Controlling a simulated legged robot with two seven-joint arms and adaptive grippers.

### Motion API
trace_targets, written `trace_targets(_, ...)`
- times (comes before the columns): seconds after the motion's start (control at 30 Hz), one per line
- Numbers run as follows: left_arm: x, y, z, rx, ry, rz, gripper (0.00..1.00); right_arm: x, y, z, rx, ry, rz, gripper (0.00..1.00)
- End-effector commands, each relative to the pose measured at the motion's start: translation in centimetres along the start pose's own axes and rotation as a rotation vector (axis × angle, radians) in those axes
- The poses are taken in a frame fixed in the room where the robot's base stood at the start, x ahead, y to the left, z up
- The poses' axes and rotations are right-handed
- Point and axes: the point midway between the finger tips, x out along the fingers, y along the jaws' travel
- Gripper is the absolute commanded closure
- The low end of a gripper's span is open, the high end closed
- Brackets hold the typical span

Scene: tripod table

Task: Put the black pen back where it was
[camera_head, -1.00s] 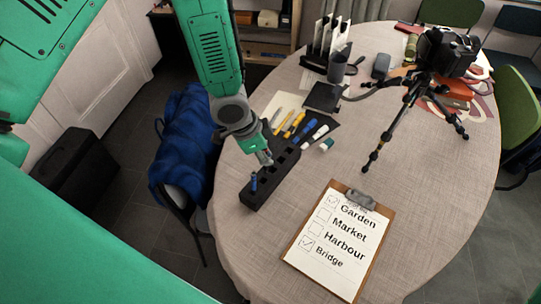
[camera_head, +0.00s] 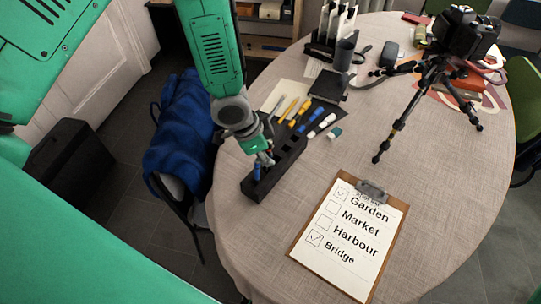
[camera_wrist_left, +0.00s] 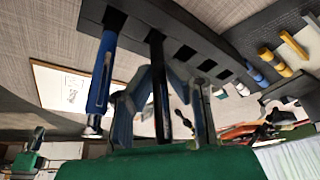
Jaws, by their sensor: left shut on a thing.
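The dark pen holder (camera_head: 290,160) lies on the table with a row of square slots. A blue pen (camera_head: 257,171) stands in its near-end slot and also shows in the left wrist view (camera_wrist_left: 102,75). My left gripper (camera_head: 266,159) is over the holder, beside the blue pen. In the left wrist view, the black pen (camera_wrist_left: 160,85) is between the fingers of my left gripper (camera_wrist_left: 165,88), which is shut on it. The pen's far end meets the slot beside the blue pen; how deep it sits I cannot tell. My right gripper is not in view.
A clipboard (camera_head: 345,240) with a checklist lies in front. Several markers (camera_head: 300,113) lie on a dark mat behind the holder. A tripod with a camera (camera_head: 468,35) stands at the right. A blue-covered chair (camera_head: 182,125) is left of the table.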

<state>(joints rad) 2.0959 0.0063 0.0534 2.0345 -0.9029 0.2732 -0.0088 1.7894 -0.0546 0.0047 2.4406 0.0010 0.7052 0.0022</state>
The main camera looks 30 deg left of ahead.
Motion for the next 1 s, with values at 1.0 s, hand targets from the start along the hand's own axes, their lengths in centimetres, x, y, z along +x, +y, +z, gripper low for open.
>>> trace_targets(1.0,1.6,0.0,0.5,0.0,-0.011,-0.006,1.0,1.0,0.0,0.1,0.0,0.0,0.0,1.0)
